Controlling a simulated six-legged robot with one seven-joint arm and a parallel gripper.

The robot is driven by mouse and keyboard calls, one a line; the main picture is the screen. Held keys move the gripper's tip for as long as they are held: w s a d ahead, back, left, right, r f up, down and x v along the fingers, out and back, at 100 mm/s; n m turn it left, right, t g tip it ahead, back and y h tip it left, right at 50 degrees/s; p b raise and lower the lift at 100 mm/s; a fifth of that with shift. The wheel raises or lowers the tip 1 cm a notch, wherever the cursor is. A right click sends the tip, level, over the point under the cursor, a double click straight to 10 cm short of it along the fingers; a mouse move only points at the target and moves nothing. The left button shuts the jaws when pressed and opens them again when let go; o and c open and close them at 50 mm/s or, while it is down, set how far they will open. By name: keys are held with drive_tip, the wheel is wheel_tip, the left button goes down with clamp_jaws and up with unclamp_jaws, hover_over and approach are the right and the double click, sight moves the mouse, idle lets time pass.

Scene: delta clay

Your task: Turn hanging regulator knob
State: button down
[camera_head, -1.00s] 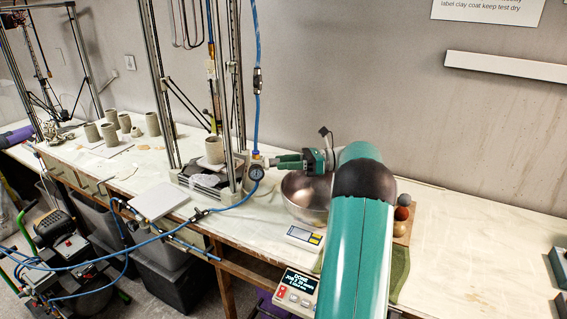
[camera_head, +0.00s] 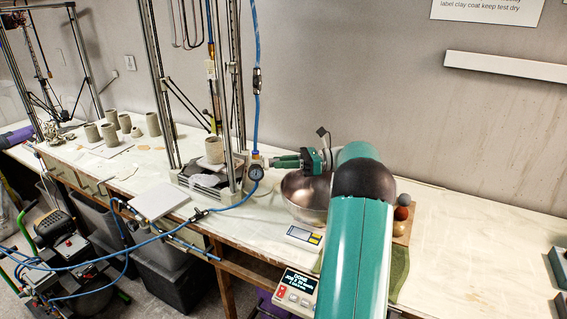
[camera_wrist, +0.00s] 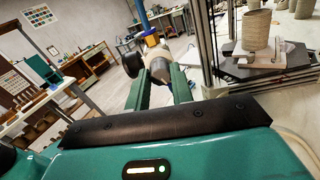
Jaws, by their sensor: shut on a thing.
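The regulator (camera_head: 256,161) hangs on a blue air hose beside the front post of the frame machine. Its round dial gauge (camera_head: 256,173) faces the head camera. In the wrist view the regulator's pale knob end (camera_wrist: 158,66) sits between the two green fingers, with the dark gauge (camera_wrist: 132,64) beside the left finger. My gripper (camera_head: 276,162) reaches in from the right and is shut on the knob. The fingers hide part of the knob, and I cannot tell how far it is turned.
A metal bowl (camera_head: 306,197) stands just below my gripper. The frame post (camera_head: 238,90) and a clay cup (camera_head: 214,150) are close on the left. The blue hose (camera_head: 257,110) runs up from the regulator. A small scale (camera_head: 304,235) lies in front of the bowl.

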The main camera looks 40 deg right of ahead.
drive_tip(key=n, duration=1.3)
drive_tip(key=shift+f+y, duration=0.1)
drive_tip(key=shift+y, duration=0.3)
drive_tip(key=n, duration=0.3)
drive_tip(key=shift+d+n, duration=0.1)
drive_tip(key=shift+n, duration=0.3)
drive_tip(key=n, duration=0.3)
drive_tip(key=shift+n+g, duration=0.3)
drive_tip(key=shift+n, duration=0.1)
drive_tip(key=n, duration=0.4)
drive_tip(key=shift+n+y, duration=0.3)
drive_tip(key=shift+n, duration=0.1)
drive_tip(key=n, duration=0.3)
drive_tip(key=shift+w+n+g, duration=0.1)
drive_tip(key=shift+n+g, duration=0.2)
drive_tip(key=shift+g, duration=0.1)
drive_tip(key=n, duration=0.4)
